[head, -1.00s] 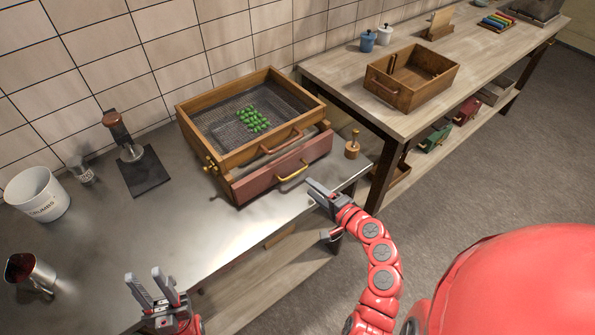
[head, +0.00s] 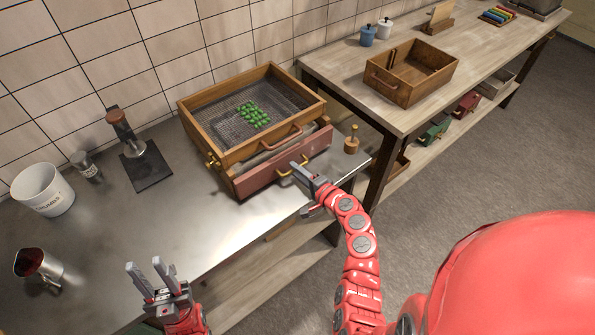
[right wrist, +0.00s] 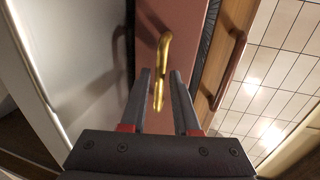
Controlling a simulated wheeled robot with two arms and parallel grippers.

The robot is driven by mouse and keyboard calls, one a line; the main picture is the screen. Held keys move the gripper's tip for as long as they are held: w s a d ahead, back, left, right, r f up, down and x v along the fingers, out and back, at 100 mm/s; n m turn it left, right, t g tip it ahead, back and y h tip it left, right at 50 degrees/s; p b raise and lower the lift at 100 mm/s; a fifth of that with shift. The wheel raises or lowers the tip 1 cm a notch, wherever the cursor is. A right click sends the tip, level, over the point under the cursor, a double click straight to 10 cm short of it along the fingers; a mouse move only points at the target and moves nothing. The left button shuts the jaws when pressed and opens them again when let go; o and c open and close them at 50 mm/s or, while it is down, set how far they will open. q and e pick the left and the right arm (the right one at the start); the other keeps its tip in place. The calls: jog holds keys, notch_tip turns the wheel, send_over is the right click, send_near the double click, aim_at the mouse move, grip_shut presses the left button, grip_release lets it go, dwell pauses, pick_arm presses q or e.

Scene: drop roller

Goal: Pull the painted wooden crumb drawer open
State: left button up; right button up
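The painted crumb drawer (head: 262,176) is a dull red wooden front low in the wooden sieve box (head: 222,147) on the steel counter. Its brass handle (head: 286,171) also shows in the right wrist view (right wrist: 161,62). My right gripper (head: 298,170) is at the handle. In the right wrist view its two fingers (right wrist: 159,85) are apart, with the near end of the handle between them and a gap on each side. My left gripper (head: 149,272) is open and empty over the front of the counter.
A green-filled mesh tray forms the top of the box, with a red handle (head: 282,137) above the drawer. A wooden-knobbed tool (head: 351,140) stands just right of it. A white bucket (head: 45,190), a metal jug (head: 38,266) and a black-based press (head: 146,168) stand left.

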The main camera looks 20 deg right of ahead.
grip_shut()
dwell(1.1)
